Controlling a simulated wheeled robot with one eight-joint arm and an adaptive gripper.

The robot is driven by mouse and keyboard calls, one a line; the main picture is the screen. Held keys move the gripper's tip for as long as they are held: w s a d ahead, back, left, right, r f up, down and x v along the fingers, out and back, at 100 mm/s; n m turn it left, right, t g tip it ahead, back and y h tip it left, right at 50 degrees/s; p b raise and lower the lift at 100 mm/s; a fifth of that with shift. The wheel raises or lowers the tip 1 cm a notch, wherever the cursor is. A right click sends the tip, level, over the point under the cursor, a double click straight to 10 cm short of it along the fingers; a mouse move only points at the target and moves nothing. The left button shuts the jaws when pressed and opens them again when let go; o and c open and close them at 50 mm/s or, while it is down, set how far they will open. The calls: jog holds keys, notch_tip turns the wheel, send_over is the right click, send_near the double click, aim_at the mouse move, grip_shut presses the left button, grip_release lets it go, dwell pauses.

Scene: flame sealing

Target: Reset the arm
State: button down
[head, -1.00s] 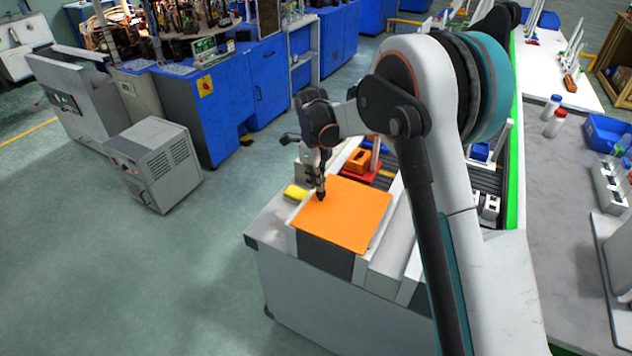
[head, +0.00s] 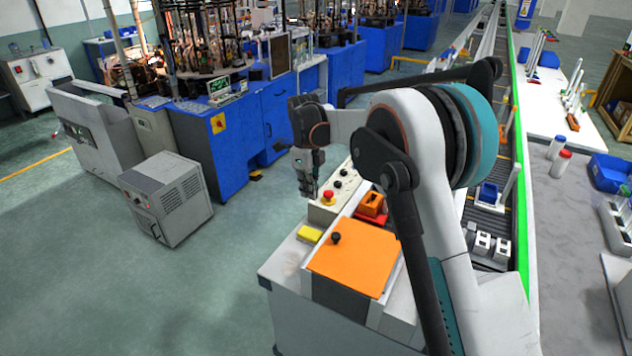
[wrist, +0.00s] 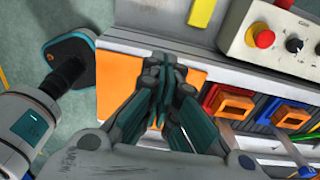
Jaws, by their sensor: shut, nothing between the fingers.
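My gripper (head: 310,194) hangs pointing down in the head view, in the air beside the control box at the back of the workstation. In the wrist view its dark fingers (wrist: 167,68) meet at the tips, shut and empty. The orange lid plate (head: 357,258) with a black knob (head: 336,238) lies flat on the workstation, in front of and below the gripper. In the wrist view the plate (wrist: 120,75) is partly hidden behind the fingers.
A control box (head: 330,205) with a red button (head: 328,196) stands close to the gripper. A yellow block (head: 310,234) and an orange holder (head: 371,204) are nearby. A conveyor (head: 490,215) runs at right. A grey machine (head: 168,195) stands on the floor at left, with open floor before it.

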jog(key=s+d+r+n+t+b, duration=0.1)
jog(key=s+d+r+n+t, duration=0.1)
jog(key=s+d+r+n, duration=0.6)
jog(key=s+d+r+n+t+b, duration=0.1)
jog(key=s+d+r+n+t, duration=0.1)
jog(key=s+d+r+n, duration=0.5)
jog(key=s+d+f+n+t+b, duration=0.1)
jog(key=s+d+f+n, duration=0.1)
jog(key=s, duration=0.6)
jog(key=s+d+f+n+t, duration=0.1)
jog(key=s+d+f+n, duration=0.1)
jog(key=s, duration=0.6)
jog(key=s+d+f+n+t+b, duration=0.1)
jog(key=s+d+f+n, duration=0.1)
jog(key=s+n, duration=0.3)
jog(key=s+f, duration=0.1)
jog(key=s, duration=0.2)
jog(key=shift+f+t+y+b, duration=0.25)
jog(key=shift+t+y+b, duration=0.05)
